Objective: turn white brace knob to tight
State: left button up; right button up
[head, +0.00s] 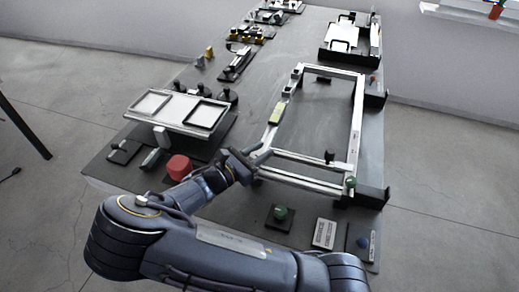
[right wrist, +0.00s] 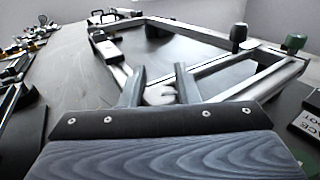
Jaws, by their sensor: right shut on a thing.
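A silver rectangular frame (head: 357,125) lies on the dark table, with a brace bar (head: 305,158) across its near end. My right gripper (head: 259,154) is at the frame's near left corner. In the right wrist view its two fingers (right wrist: 160,88) stand on either side of a small white knob (right wrist: 159,95) and are shut on it. In the head view the knob is hidden by the gripper or too small to make out. Its turned position cannot be read. My left gripper is not in view.
A green knob (head: 351,182) and a black knob (head: 329,156) stand at the frame's near right. Another green knob (head: 280,212) sits near the front edge.

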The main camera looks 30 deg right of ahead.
jog(key=m+g, duration=0.1)
jog(key=g, duration=0.1)
jog(key=shift+s+r+m+g+p, duration=0.1)
jog(key=shift+m+g+p, duration=0.2)
jog(key=shift+m+g, duration=0.1)
jog(key=m+g, duration=0.1)
jog(key=g, duration=0.1)
jog(key=shift+s+m+g, duration=0.15)
jog(key=shift+m+g, duration=0.25)
jog(key=shift+s+a+m+g+y+p, duration=0.1)
jog(key=shift+s+m+g+y+p, duration=0.1)
jog(key=shift+m+g+y+p, duration=1.2)
jog(key=shift+s+a+m+g+y+p, duration=0.2)
jog(key=shift+m+g+y, duration=0.65)
jog(key=shift+m+g, duration=1.3)
jog(key=shift+s+a+m+g+y+p, duration=0.2)
jog(key=shift+m+g+y+p, duration=0.75)
jog(key=shift+g, duration=1.6)
jog(key=shift+d+y, duration=0.15)
jog(key=shift+y, duration=0.15)
jog(key=o, duration=1)
jog(key=shift+c, duration=0.2)
